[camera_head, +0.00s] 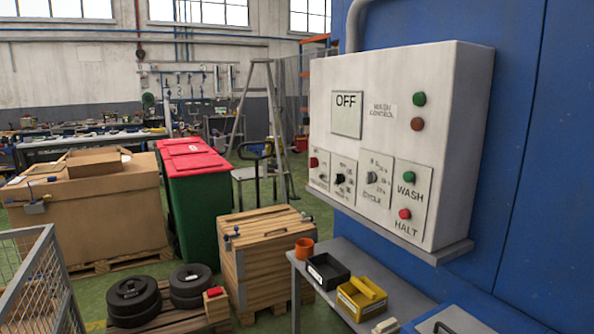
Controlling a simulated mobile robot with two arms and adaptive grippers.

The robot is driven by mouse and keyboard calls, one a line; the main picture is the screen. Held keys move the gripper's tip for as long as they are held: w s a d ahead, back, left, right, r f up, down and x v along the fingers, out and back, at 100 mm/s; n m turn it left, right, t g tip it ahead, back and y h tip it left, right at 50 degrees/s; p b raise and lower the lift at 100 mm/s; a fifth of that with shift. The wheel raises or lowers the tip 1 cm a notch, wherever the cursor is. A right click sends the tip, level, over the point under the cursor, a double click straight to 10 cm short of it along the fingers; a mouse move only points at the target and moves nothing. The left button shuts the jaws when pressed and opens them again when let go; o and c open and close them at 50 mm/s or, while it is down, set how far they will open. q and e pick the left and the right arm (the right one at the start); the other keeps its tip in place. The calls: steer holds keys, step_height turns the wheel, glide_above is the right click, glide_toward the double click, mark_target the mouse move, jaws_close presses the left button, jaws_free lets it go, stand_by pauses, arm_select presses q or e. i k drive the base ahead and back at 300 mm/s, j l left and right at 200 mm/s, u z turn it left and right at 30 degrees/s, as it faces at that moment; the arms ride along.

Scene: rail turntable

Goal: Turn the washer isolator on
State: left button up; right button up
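A pale control box (459,130) is mounted on the blue wall at the right. Its display (347,114) reads OFF, beside a label that seems to read WASH CONTROL. Along its lower face are a small panel with a red control (313,162), a panel with a black knob (339,179), and a panel with a grey knob (372,178) marked CYCLE. A further panel has a green WASH button (409,176) and a red HALT button (405,214). I cannot read which control is the isolator. Neither of my grippers is in view.
Below the box, a grey bench (345,309) holds an orange cup (304,248), a black tray (328,271) and a yellow bin (361,298). A wooden crate (268,262), black discs (133,300) and a wire-mesh cage (40,285) stand to the left.

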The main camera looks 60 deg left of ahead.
mark_target(313, 161)
steer(key=u, duration=1.8)
steer(key=i+j+z, duration=0.2)
steer(key=z, duration=0.2)
steer(key=i+j+z, duration=0.2)
steer(key=j+z, duration=0.25)
steer(key=i+j, duration=0.15)
steer(key=j, duration=0.25)
steer(key=i+j+z, duration=0.15)
steer(key=j, duration=0.2)
steer(key=i+j, duration=0.2)
steer(key=j, duration=0.2)
steer(key=i+j+z, duration=0.15)
steer(key=j, duration=0.25)
steer(key=i+j, duration=0.1)
steer(key=j, duration=0.35)
steer(key=i+j+z, duration=0.15)
steer(key=j, duration=0.25)
